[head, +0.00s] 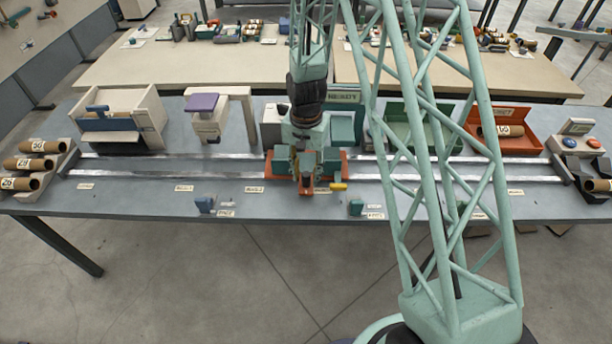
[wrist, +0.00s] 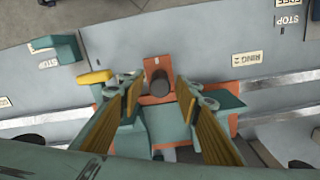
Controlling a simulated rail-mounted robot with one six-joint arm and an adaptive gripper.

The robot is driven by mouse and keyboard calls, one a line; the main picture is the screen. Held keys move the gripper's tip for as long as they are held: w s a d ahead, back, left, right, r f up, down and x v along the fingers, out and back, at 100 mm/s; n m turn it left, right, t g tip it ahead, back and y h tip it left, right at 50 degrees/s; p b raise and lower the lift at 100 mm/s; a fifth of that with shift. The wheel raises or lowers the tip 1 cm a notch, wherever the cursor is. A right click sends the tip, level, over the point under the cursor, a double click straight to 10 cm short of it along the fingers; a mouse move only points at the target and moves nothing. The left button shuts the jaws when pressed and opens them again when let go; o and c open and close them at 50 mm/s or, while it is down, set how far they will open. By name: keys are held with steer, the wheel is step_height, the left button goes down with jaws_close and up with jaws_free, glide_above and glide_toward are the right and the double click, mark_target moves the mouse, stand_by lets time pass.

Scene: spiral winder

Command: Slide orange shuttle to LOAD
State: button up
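The orange shuttle (head: 341,165) sits on the two pale rails (head: 210,171) near the middle of the bench. Its front tab also shows in the wrist view (wrist: 155,65), with a dark round-topped post (wrist: 161,86) behind it. My gripper (head: 304,172) is directly over the shuttle and hides much of it in the head view. In the wrist view, my gripper (wrist: 158,92) has its fingers apart, one on each side of the post. A gap shows between the fingers and the post. I cannot read which bench label marks LOAD.
A yellow handle (wrist: 95,77) sticks out beside the shuttle. Cardboard tubes (head: 35,163) lie at the left end. A green tray (head: 420,135) and a red tray (head: 512,143) stand behind the rails.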

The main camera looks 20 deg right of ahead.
steer(key=shift+f, duration=0.25)
steer(key=shift+c, duration=0.9)
jaws_close()
